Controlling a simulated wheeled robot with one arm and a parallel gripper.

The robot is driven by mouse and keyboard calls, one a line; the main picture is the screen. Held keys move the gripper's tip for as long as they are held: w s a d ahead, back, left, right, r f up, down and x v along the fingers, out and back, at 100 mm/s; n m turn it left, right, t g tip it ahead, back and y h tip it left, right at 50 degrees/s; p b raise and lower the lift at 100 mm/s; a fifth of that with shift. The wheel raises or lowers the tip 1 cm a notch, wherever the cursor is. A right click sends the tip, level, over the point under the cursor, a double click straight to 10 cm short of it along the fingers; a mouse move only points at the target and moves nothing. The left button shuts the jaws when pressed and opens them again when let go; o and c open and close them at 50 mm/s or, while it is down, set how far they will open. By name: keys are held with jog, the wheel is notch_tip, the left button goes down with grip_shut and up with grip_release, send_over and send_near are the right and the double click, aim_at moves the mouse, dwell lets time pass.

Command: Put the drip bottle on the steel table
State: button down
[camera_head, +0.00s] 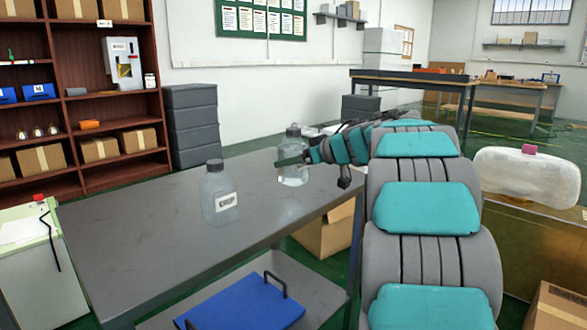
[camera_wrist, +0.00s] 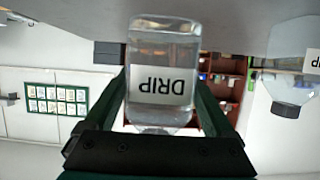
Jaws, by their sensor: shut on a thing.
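The drip bottle (camera_head: 293,172) is clear with a dark cap, at the far right part of the steel table (camera_head: 140,240). In the wrist view, which is upside down, the drip bottle (camera_wrist: 162,50) shows a white label reading DRIP. My gripper (camera_head: 289,160) is shut on it, with one dark green finger on each side in the wrist view (camera_wrist: 162,88). The bottle looks upright, its base at or just above the tabletop; I cannot tell if they touch. A second clear bottle (camera_head: 218,205) with a dark cap stands on the table to the left.
A blue tray (camera_head: 245,303) with handles lies on a lower shelf at the front. A cardboard box (camera_head: 325,238) stands beyond the table's right edge. A brown shelf rack (camera_head: 60,110) and grey drawers (camera_head: 193,120) stand behind. The tabletop's left part is clear.

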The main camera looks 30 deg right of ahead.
jog(key=shift+w+d+f+b, duration=0.25)
jog(key=shift+w+d+f, duration=0.15)
jog(key=shift+w+f, duration=0.35)
jog(key=shift+w+d+f+b, duration=0.2)
jog(key=shift+w+d+f, duration=0.3)
jog(key=shift+w, duration=0.4)
jog(key=shift+w+d+f+b, duration=0.25)
jog(key=shift+w+d+f, duration=0.05)
jog(key=shift+w+f, duration=0.5)
grip_release()
jog(key=shift+f, duration=0.1)
